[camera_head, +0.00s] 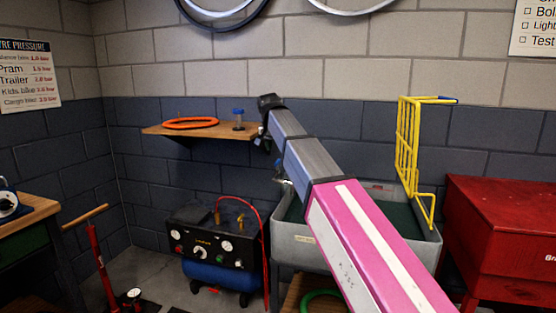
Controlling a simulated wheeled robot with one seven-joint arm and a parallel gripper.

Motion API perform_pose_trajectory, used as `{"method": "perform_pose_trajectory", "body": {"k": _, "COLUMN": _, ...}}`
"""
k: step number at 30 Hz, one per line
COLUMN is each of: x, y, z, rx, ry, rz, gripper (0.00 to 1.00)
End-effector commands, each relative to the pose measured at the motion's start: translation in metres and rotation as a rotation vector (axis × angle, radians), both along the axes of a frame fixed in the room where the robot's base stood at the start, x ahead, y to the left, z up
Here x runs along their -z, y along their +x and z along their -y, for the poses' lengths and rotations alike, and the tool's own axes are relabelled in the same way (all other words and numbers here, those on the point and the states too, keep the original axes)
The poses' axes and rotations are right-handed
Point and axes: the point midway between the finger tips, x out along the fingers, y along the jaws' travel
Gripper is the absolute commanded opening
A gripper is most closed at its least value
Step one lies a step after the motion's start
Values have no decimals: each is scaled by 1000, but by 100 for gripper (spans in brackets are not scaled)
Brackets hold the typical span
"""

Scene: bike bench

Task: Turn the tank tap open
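The grey tank (292,240) with dark green contents stands at centre right, partly hidden by my arm. A small metallic piece (281,172) shows at its back left corner, close to my arm; it is too small to tell whether it is the tap. My pink and grey arm reaches from the lower right up to a dark joint in front of the wall shelf. My gripper's fingers cannot be made out; they seem hidden behind the arm. A black-and-blue compressor (210,247) with gauges and a yellow fitting (240,219) on top stands left of the tank.
A yellow wire rack (408,140) rises at the tank's right, beside a red cabinet (510,225). A wooden shelf (165,133) holds an orange ring (190,123) and a blue-topped jar (238,120). A red hose (266,245) hangs between compressor and tank. A red pump (98,255) stands at left.

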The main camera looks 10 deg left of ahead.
Motion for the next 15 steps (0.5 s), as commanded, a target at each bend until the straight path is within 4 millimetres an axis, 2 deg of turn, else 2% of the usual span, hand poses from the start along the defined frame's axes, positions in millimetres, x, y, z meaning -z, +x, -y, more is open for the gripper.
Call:
{"method": "perform_pose_trajectory", "body": {"k": 3, "x": 21, "y": 8, "z": 1, "rx": 0, "ry": -1, "rz": -1, "gripper": 38}}
{"method": "perform_pose_trajectory", "body": {"k": 9, "x": 48, "y": 20, "z": 3, "rx": 0, "ry": -1, "rz": -1, "gripper": 38}}
{"method": "perform_pose_trajectory", "body": {"k": 15, "x": 60, "y": 25, "z": 4, "rx": 1, "ry": 1, "rz": 1, "gripper": 38}}
